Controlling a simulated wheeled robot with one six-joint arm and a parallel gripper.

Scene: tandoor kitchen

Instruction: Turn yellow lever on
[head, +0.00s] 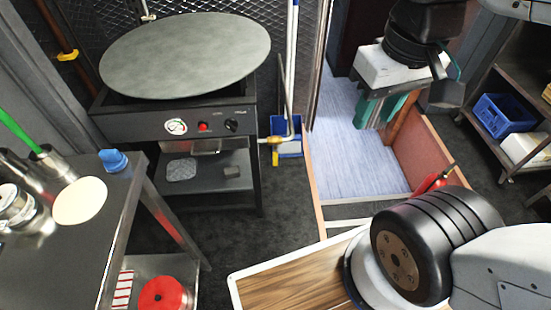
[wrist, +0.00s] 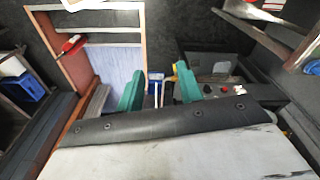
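A small yellow lever (head: 68,56) sits on a brown pipe at the upper left of the head view. A second yellow piece (head: 275,155) hangs low at the end of a white pipe beside a blue bin; a yellow piece also shows by a finger in the wrist view (wrist: 175,73). I cannot tell which is the task's lever. My gripper (head: 383,106) hangs at the upper right of the head view, over the pale blue floor area. Its two green fingers stand apart with nothing between them, as the wrist view (wrist: 160,88) also shows. It is apart from both yellow pieces.
A large round griddle (head: 190,55) stands on a black stove with a gauge and knobs. A steel table (head: 95,215) with pots is at the left. A wood-topped surface (head: 290,285) is low in front. The dark floor between is clear.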

